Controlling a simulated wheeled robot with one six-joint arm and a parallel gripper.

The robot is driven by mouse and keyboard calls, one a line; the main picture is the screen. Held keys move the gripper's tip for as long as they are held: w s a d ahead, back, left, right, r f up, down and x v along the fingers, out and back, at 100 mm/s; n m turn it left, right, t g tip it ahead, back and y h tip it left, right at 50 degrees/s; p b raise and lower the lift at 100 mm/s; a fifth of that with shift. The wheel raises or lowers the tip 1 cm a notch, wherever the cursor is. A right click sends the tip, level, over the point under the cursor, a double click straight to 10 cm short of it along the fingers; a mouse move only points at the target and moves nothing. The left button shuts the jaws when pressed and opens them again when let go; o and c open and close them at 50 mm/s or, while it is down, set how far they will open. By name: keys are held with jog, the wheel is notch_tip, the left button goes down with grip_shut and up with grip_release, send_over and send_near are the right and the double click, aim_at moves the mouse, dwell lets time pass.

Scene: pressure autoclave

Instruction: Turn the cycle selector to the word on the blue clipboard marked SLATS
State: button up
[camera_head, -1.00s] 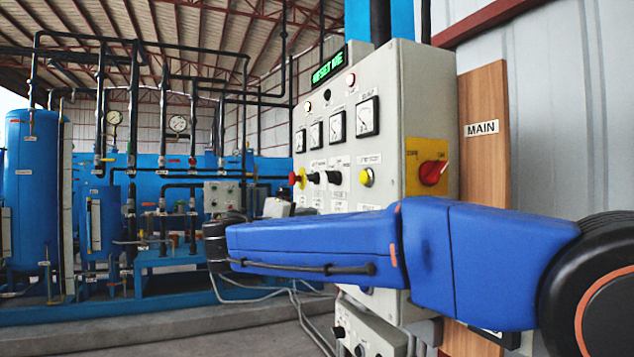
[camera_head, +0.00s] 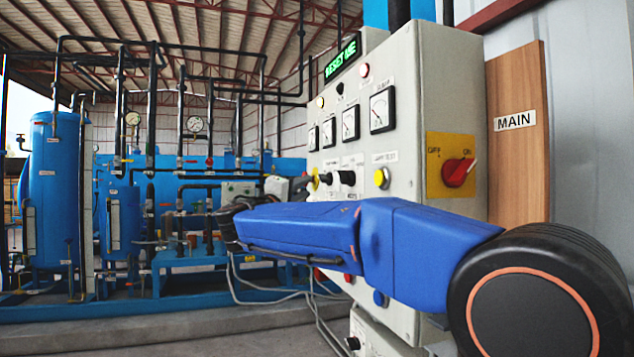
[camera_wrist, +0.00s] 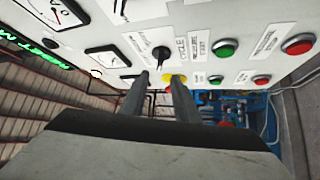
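In the wrist view, a black pointer knob (camera_wrist: 160,53) sits on the panel beside a label whose readable word looks like CYCLE. My gripper (camera_wrist: 157,80) has its two dark fingers apart, with nothing between them that I can make out as held. The fingertips are just below the knob in the picture; I cannot tell whether they touch the panel. In the head view, small black knobs (camera_head: 346,177) show on the panel front. The word at the knob's pointer is unreadable. No blue clipboard is in view.
The grey control cabinet (camera_head: 420,110) carries gauges, lamps, a green display (camera_head: 341,60) and a red switch (camera_head: 458,172) on its side. A wooden board marked MAIN (camera_head: 517,120) stands at right. Green (camera_wrist: 224,47) and red (camera_wrist: 298,44) buttons lie near the gripper. Blue tanks and pipes fill the left.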

aim_at(325, 179)
jog(key=x, duration=0.8)
jog(key=shift+d, duration=0.1)
grip_shut()
